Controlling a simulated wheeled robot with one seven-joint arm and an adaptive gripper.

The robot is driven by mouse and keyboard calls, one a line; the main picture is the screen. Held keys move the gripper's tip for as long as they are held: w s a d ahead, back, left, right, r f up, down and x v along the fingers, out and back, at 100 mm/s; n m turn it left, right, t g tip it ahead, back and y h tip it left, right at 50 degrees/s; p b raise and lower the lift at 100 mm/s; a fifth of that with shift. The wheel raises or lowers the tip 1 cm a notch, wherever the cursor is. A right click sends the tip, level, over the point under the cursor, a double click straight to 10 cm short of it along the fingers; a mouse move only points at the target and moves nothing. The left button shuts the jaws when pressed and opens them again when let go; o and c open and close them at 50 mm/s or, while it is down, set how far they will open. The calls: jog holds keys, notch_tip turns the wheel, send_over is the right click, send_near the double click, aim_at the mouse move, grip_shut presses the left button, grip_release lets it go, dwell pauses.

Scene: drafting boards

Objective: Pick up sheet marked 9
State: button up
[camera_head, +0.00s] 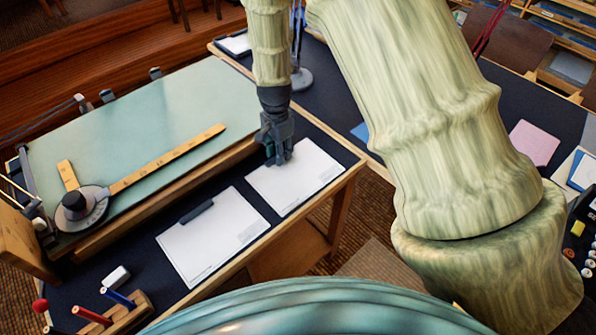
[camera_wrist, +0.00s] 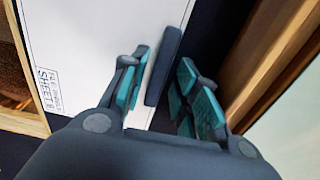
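Two white sheets lie on the dark desk strip. The far sheet (camera_head: 300,180) is under my gripper (camera_head: 277,152); the near sheet (camera_head: 215,240) has a dark clip bar (camera_head: 196,212) at its upper left edge. In the wrist view a white sheet (camera_wrist: 95,45) carries a dark blue clip bar (camera_wrist: 167,58) along its edge. My gripper is open there, with a teal-padded finger on either side of the bar; I cannot tell whether they touch it. The sheet's printed label (camera_wrist: 46,90) reads "SHEET" with a digit too blurred to be sure of.
A green drafting board (camera_head: 150,130) with a yellow ruler (camera_head: 165,160) stands left of the sheets. A white eraser (camera_head: 116,277) and a wooden pen holder (camera_head: 125,312) are at the near end. A wooden edge (camera_wrist: 285,50) rises close to the right finger.

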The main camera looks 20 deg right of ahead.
jog(key=shift+f, duration=0.35)
dwell(0.5)
jog(key=shift+r+p, duration=0.1)
jog(key=shift+p, duration=0.25)
dwell(0.9)
grip_shut()
jog(key=shift+r+p, duration=0.7)
jog(key=shift+p, duration=0.1)
jog(key=shift+r+p, duration=0.45)
jog(key=r+p, duration=0.3)
jog(key=s+r+p, duration=0.1)
jog(key=r, duration=0.1)
jog(key=shift+d, duration=0.15)
dwell(0.3)
